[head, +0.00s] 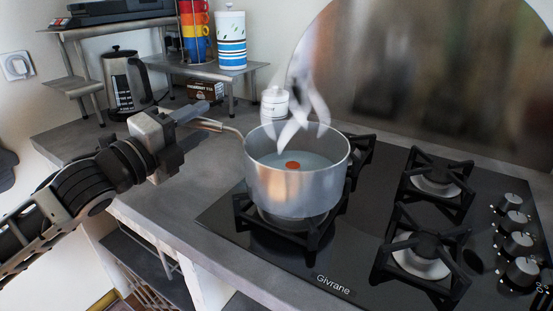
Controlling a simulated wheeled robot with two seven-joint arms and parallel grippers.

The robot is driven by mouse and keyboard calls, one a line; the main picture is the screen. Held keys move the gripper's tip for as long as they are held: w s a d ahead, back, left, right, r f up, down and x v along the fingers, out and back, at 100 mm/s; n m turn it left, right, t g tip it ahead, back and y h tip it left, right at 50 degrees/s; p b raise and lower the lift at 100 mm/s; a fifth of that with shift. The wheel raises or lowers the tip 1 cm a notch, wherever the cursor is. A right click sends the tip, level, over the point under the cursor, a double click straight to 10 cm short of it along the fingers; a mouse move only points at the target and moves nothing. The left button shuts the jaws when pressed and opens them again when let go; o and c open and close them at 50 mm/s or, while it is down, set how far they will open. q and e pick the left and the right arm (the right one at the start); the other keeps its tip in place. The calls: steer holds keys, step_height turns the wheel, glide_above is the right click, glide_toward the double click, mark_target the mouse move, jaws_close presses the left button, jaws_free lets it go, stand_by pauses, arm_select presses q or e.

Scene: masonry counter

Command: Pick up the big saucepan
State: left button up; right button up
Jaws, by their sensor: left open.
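A big metal saucepan (297,190) sits upright on the front left burner of the hob. It holds a pale liquid with a small orange-red round piece (292,165) in it, and white steam rises above. Its handle (208,125) points left toward my left gripper. My left gripper (187,128) is open at the handle's outer end, its fingers around or right beside it. I cannot tell whether they touch the handle, as the gripper partly hides that end. My right gripper is not in view.
The black gas hob (330,262) has more burners on the right and knobs (516,243) at its right edge. A white lidded jar (275,103) stands behind the saucepan. Bare counter (165,215) lies in front.

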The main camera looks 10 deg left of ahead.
arm_select(q)
steer(key=shift+x, duration=1.3)
jaws_close()
stand_by(0.4)
steer(key=shift+r, duration=0.3)
